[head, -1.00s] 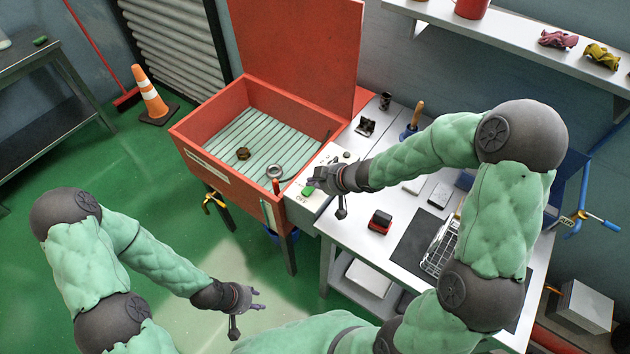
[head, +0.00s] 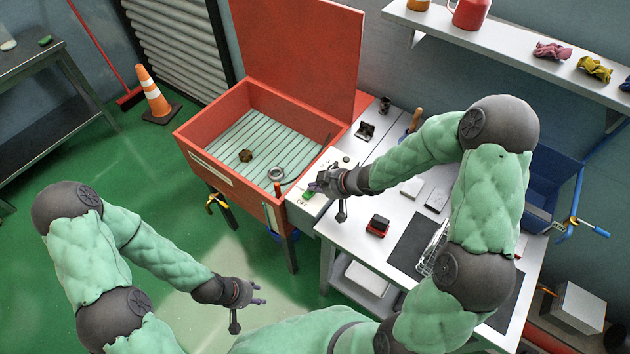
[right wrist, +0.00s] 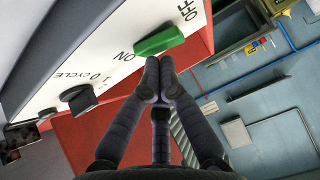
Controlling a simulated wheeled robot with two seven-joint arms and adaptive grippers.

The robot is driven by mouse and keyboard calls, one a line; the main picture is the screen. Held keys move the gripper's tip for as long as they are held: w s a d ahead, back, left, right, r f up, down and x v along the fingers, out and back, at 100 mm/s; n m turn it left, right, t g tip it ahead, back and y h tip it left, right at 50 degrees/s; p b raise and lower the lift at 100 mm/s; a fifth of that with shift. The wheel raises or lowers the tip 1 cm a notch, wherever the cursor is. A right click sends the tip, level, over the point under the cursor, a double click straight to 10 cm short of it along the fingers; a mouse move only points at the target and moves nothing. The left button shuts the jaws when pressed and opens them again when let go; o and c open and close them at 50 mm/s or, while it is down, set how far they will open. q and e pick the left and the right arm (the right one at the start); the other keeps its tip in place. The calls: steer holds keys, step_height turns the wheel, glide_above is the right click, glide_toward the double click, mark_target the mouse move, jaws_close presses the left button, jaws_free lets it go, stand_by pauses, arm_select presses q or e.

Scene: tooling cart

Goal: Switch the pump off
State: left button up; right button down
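The green rocker switch (head: 307,194) sits on the white control panel (head: 297,212) at the right front of the red parts washer (head: 247,192). In the right wrist view the green rocker (right wrist: 160,40) lies between the printed words ON and OFF; which side is pressed in I cannot tell. My right gripper (head: 317,187) is beside the rocker, and its fingertips (right wrist: 159,73) are together and empty, just short of the ON half. Whether they touch it I cannot tell. My left gripper (head: 262,295) is low over the floor, fingers apart and empty.
A black knob (right wrist: 76,98) marked CYCLE is on the same panel. The washer basin holds a ring (head: 275,172) and a brown part (head: 246,156). The bench right of it carries a red-and-black block (head: 378,225) and other items. Green floor lies open at left.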

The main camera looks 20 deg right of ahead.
arm_select(q)
steer(key=shift+f, duration=0.3)
arm_select(e)
steer(key=shift+s+a+f, duration=0.1)
steer(key=shift+s+a, duration=0.05)
steer(key=shift+a, duration=0.1)
